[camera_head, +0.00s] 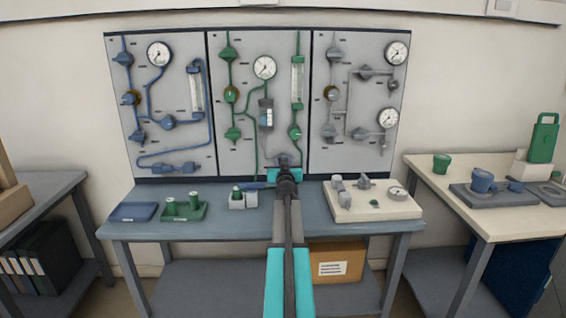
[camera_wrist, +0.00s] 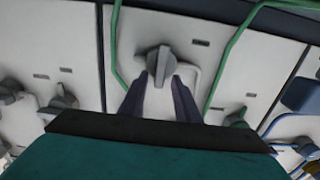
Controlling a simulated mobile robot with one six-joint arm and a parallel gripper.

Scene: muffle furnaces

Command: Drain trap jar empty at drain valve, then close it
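The trap jar (camera_head: 266,114), a pale body with a dark top and a small label, is on the middle panel below a gauge; its liquid level is too small to read. In the wrist view, a grey valve handle (camera_wrist: 161,66) on a pale plate lies just ahead of my gripper (camera_wrist: 160,80). The two dark fingers are apart, and the handle shows between and beyond their tips; I cannot tell if they touch it. In the head view, my gripper (camera_head: 285,164) is low at the middle panel and hides most of that valve.
The bench (camera_head: 262,225) carries a blue tray (camera_head: 133,212), a green tray (camera_head: 184,212) with green-topped cylinders, and a pale block (camera_head: 372,203) with grey fittings. Green pipes (camera_wrist: 116,50) run beside the handle. A side table (camera_head: 478,217) stands at the right.

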